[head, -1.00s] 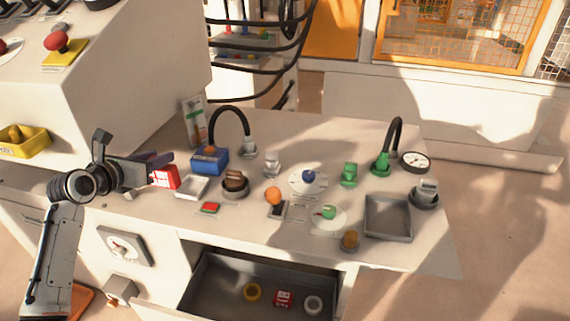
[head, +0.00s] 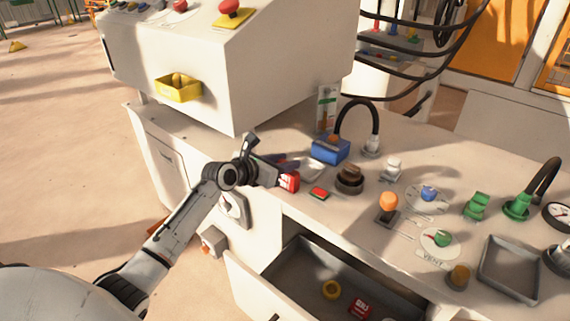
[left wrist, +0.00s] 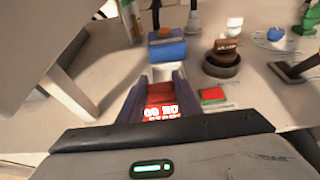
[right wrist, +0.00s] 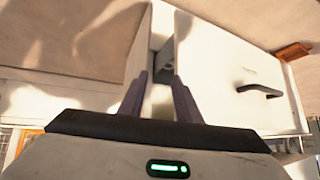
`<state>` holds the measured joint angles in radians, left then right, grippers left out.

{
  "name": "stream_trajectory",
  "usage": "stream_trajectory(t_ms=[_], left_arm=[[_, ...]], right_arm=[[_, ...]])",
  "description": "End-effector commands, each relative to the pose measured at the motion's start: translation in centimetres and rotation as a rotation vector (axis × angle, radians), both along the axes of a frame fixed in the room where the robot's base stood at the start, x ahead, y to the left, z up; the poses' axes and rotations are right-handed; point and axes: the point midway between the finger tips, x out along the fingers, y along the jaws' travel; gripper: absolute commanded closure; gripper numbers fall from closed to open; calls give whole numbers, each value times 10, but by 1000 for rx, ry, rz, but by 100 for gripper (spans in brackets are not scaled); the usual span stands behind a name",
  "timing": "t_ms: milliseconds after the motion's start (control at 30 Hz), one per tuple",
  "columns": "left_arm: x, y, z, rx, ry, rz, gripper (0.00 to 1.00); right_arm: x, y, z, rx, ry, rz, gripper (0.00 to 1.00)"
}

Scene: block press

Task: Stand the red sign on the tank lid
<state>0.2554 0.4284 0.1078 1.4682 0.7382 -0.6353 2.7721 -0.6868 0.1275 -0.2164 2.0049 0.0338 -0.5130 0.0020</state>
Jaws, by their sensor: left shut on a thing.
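A red sign (head: 289,181) with white lettering is between the fingers of my left gripper (head: 284,170), at the left end of the worktop. In the left wrist view the sign (left wrist: 160,105) is held between both fingers, partly hidden by them. A blue box (head: 330,151) with an orange piece on top stands behind the sign. A dark round pot (head: 349,179) with a brown top stands to its right. I cannot tell for sure which of these is the tank with the lid. My right gripper (right wrist: 162,82) is open and empty, facing white cabinet surfaces.
A red button block (head: 319,193) lies just right of the sign. An orange ball lever (head: 388,203), dials and green fittings fill the worktop further right. The drawer (head: 283,268) stands open below, with a yellow ring and a red lettered block inside. A tall console (head: 235,90) borders the left.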

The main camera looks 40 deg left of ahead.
Motion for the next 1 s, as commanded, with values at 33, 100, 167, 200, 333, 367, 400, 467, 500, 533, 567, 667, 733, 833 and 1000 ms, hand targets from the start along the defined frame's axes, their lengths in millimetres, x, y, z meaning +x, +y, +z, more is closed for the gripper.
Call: stream_trajectory(t_ms=[33,100,167,200,333,367,400,467,500,533,567,667,733,833,1000], left_arm=[[0,0,1,0,-2,0,100],[0,0,1,0,-1,0,100],[0,0,1,0,-1,1,100],[0,0,1,0,-1,1,100],[0,0,-1,1,0,0,61],[0,0,-1,1,0,0,56],[0,0,-1,1,0,0,50],[0,0,-1,1,0,0,50],[0,0,-1,1,0,0,50],[0,0,-1,1,0,0,50],[0,0,-1,1,0,1,50],[0,0,-1,1,0,1,50],[0,0,1,2,-1,0,50],[-9,1,5,-1,0,0,50],[-39,3,18,0,2,0,50]], right_arm=[[1,0,2,1,-3,0,70],[1,1,2,1,-3,-1,70],[1,1,2,2,-3,0,70],[1,1,2,2,-3,0,70],[0,1,1,3,-1,-1,70],[0,1,1,3,-1,-1,70],[0,1,1,3,0,-1,70],[0,1,0,3,0,-1,70],[0,1,0,3,1,-1,70],[0,1,0,3,1,-1,70],[0,1,0,3,1,-1,70],[0,1,-1,3,2,-1,70],[0,1,-1,3,2,-1,70],[-1,1,2,3,2,-2,70],[-1,0,10,4,2,-6,70]])
